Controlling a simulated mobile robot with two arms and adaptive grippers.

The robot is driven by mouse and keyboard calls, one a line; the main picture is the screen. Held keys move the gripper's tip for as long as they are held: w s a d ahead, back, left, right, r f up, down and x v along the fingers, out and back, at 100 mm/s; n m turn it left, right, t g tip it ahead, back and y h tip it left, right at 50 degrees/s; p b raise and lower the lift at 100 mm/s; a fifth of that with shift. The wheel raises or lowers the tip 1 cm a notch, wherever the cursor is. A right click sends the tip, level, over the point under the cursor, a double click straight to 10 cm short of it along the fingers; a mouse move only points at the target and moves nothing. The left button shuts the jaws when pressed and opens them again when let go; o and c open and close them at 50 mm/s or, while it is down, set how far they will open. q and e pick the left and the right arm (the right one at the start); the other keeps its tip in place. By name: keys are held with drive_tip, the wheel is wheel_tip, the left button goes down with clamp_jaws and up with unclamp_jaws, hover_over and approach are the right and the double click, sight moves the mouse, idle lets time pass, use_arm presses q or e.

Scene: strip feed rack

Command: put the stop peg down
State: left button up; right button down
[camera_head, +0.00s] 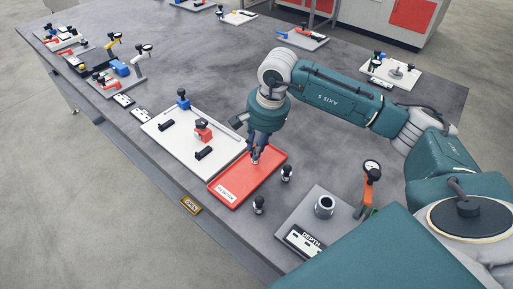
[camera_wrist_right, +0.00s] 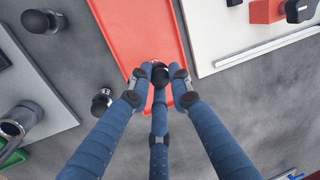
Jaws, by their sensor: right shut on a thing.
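My right gripper (camera_head: 255,156) hangs fingers-down over the far part of the red tray (camera_head: 248,182), which has a white label at its near end. In the right wrist view the gripper (camera_wrist_right: 160,76) has its three fingers closed around a small dark-topped peg (camera_wrist_right: 160,70), taken to be the stop peg. The fingers hide most of it, and I cannot tell whether it touches the tray (camera_wrist_right: 132,24). My left gripper is not in view.
Two black-knobbed pegs (camera_head: 286,173) (camera_head: 259,205) stand on the table right of the tray. A white board (camera_head: 180,142) with a red block lies left of it. A grey plate (camera_head: 300,218) with a ring and gauge lies nearer. The tray's near part is clear.

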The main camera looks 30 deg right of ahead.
drive_tip(key=shift+f, duration=0.65)
drive_tip(key=shift+f, duration=0.1)
drive_tip(key=c, duration=1.6)
unclamp_jaws()
